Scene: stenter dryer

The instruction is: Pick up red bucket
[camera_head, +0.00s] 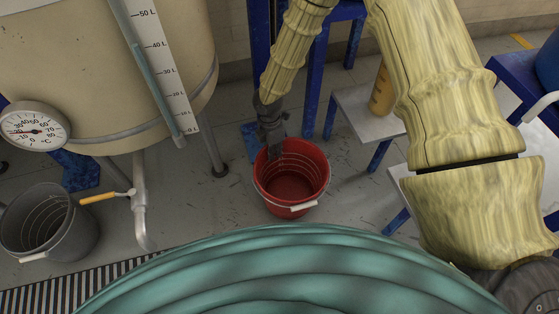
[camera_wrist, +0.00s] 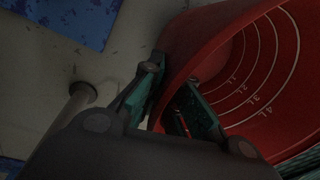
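The red bucket (camera_head: 313,186) stands upright on the floor in the head view, its inside facing up and a pale handle at its front. My gripper (camera_head: 272,148) reaches down at the bucket's far left rim. In the wrist view, the bucket (camera_wrist: 205,45) fills the upper right, with litre marks inside. My gripper's fingers (camera_wrist: 171,78) straddle the bucket wall, one outside and one inside. The outer finger is very close to the wall. The fingers are only a small way apart, but I cannot tell whether both press on the wall. The fingertips are partly hidden in the head view.
A beige tank (camera_head: 75,70) with a level scale and dial stands at left. A grey bucket (camera_head: 45,222) sits below it. A small table (camera_head: 362,122) with an amber container (camera_head: 381,92) stands right of the red bucket. A blue frame (camera_head: 315,85) rises behind.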

